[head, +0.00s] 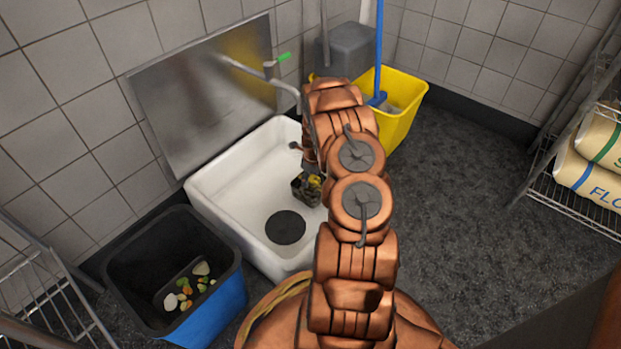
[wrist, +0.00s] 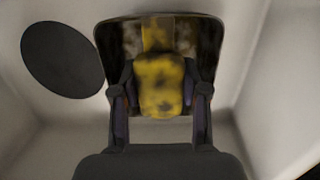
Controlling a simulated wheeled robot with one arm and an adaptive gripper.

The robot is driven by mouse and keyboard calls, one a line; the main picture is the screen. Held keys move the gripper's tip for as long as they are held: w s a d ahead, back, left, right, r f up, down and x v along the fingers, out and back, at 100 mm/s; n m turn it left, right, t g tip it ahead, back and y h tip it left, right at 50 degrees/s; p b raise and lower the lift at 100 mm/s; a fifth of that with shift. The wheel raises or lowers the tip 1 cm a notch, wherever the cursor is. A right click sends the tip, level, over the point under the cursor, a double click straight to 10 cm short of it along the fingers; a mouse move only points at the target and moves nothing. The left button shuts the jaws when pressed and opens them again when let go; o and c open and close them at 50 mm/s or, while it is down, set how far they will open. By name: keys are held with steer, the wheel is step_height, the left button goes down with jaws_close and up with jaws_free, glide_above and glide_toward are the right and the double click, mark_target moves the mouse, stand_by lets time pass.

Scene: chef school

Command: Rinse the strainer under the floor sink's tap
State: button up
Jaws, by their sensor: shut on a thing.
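The strainer (head: 308,190) looks like a small dark, stained basket with a blotchy yellow grip. It is inside the white floor sink (head: 225,176), right of the round dark drain (head: 286,228). In the wrist view its dark body (wrist: 206,38) spreads behind the yellow grip. My gripper (wrist: 160,88) is shut on that grip, one finger on each side. My arm hides part of the sink's right side in the head view. The tap (head: 270,72), with a green-tipped handle (head: 283,57), is above the sink's back edge. I see no running water.
A blue-sided bin (head: 212,312) with food scraps stands at the sink's front left. A yellow mop bucket (head: 403,122) with a blue pole is behind my arm. Wire shelves (head: 575,200) with flour sacks stand right. The floor between is clear.

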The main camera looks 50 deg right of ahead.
steer(key=o, duration=1.4)
steer(key=shift+r, duration=0.1)
step_height(320, 180, up, 12)
steer(key=s, duration=0.1)
steer(key=shift+s, duration=0.15)
